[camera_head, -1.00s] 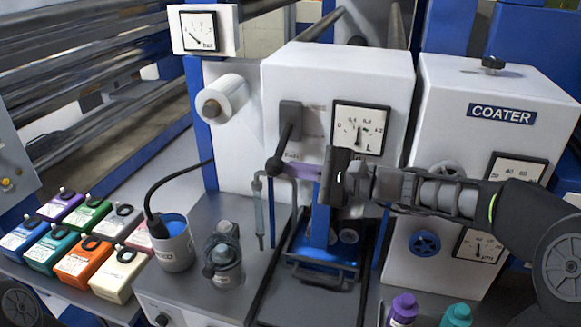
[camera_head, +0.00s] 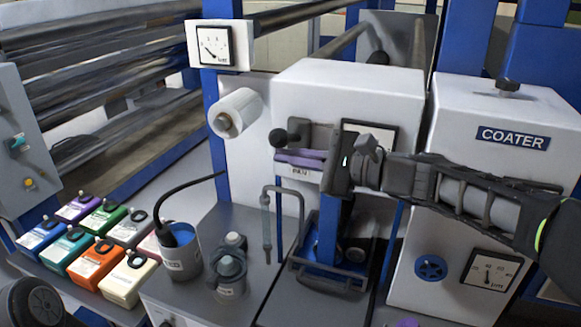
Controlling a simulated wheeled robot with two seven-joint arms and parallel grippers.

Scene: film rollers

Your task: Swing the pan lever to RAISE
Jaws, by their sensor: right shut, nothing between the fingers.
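The pan lever (camera_head: 280,138) is a black arm with a round knob on the front of the white housing (camera_head: 340,90). Its knob points left, roughly level with its dark mount. A small white label (camera_head: 299,171) sits below the fingers, too small to read. The wrist hides part of the gauge (camera_head: 369,135) behind it. My left gripper is not in view.
The white COATER cabinet (camera_head: 470,120) stands at right, behind my right forearm. A bent grey pipe (camera_head: 266,215), a cup with a black hose (camera_head: 178,252) and dark-capped cylinders (camera_head: 229,272) stand below. Several coloured cartridges (camera_head: 97,262) sit at left.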

